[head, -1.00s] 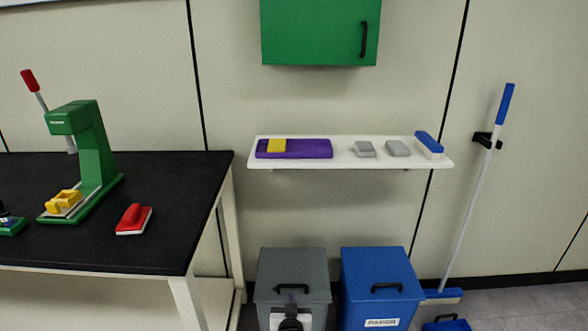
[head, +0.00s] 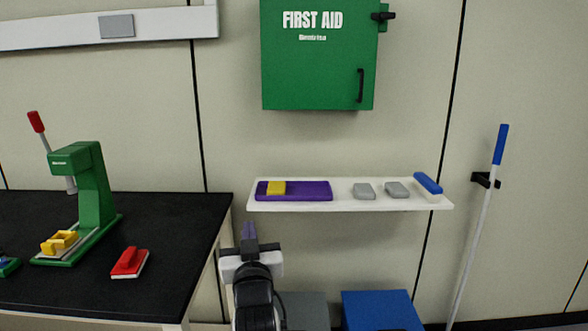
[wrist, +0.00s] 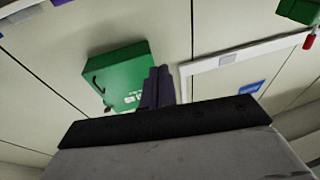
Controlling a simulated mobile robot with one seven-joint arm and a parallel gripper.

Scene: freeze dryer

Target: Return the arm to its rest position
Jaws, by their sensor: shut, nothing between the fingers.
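My gripper (head: 249,232) shows in the lower middle of the head view, pointing up, with its purple fingers together and nothing between them. It is in front of the wall, below the left end of the white shelf and just right of the black table's edge. In the wrist view the closed purple fingers (wrist: 158,86) stand upright in front of the wall, beside the green first aid cabinet (wrist: 128,75).
The white shelf (head: 350,203) holds a purple tray with a yellow block, two grey blocks and a blue brush. A grey bin (head: 305,312) and a blue bin (head: 380,310) stand below.

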